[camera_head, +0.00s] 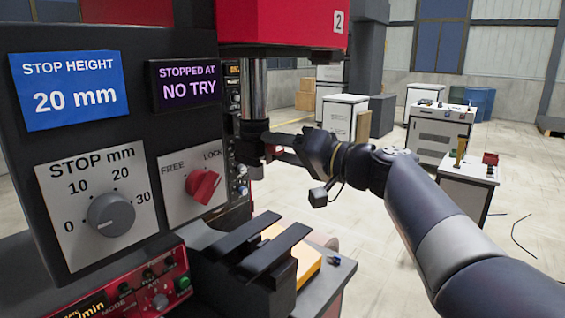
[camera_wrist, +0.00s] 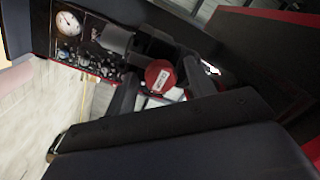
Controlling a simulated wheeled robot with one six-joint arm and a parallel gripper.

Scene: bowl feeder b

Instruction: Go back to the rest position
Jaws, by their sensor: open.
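My gripper (camera_head: 271,148) is open, at the end of my arm, which reaches in from the right in the head view. Its fingers point left, close to the dark collar (camera_head: 252,135) under the press's steel column (camera_head: 254,92). In the wrist view a round red part with a white label (camera_wrist: 160,75) shows between two dark bars that look like my fingers. I cannot tell whether they touch it. No object is seen held.
The dark press panel at left bears a stop dial (camera_head: 110,214) and a red FREE/LOCK knob (camera_head: 203,186). Dark rails (camera_head: 262,252) and a yellow block (camera_head: 303,262) lie below my gripper. The red press head (camera_head: 282,22) is above. Open floor and white cabinets (camera_head: 440,135) lie behind.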

